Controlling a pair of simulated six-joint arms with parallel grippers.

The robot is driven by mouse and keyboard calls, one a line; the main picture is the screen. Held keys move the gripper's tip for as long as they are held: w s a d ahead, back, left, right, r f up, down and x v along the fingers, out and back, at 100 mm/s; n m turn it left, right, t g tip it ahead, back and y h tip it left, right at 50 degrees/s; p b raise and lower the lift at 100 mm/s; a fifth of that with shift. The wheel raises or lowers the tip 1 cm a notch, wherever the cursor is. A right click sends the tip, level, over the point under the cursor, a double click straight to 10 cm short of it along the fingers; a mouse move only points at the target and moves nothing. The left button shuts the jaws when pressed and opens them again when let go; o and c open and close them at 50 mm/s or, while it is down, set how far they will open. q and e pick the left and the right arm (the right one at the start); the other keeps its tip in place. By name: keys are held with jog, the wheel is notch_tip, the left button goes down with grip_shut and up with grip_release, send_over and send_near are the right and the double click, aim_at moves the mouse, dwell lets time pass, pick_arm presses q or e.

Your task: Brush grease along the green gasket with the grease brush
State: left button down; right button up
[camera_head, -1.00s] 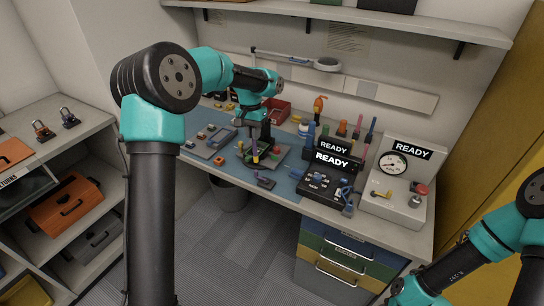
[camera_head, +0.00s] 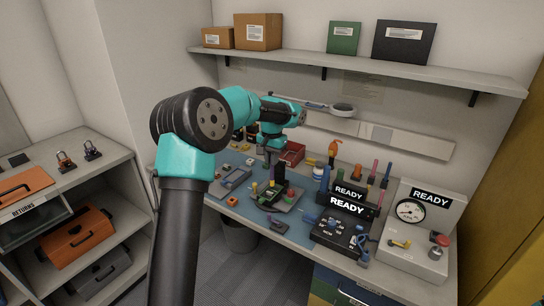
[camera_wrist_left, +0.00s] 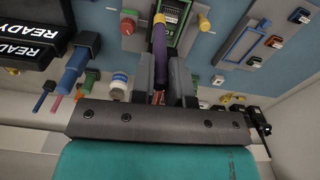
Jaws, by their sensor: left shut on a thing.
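My left gripper (camera_head: 271,163) is over the bench, above a dark radio body with green on it (camera_head: 268,194). In the left wrist view the left gripper (camera_wrist_left: 162,88) is shut on a brush with a purple handle (camera_wrist_left: 160,52), which points away from the palm and has a yellow end. Beyond it is the open radio with a green outline, the gasket (camera_wrist_left: 178,14), partly hidden by the brush and a finger. I cannot tell whether the brush tip touches the gasket. My right gripper is out of view.
A black box reading READY (camera_head: 342,232) and a gauge tester (camera_head: 420,225) stand to the right. A tray (camera_head: 231,180) lies left of the radio, and a red bin (camera_head: 292,152) stands behind. Upright bottles and tools crowd the back right.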

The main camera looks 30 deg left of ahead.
aim_at(281, 165)
pick_arm(q)
jog(key=shift+f, duration=3.4)
jog(key=shift+w+d, duration=0.1)
jog(key=shift+w, duration=1.75)
jog(key=shift+w+f, duration=0.1)
jog(key=shift+w, duration=1.4)
jog(key=shift+s, duration=1.7)
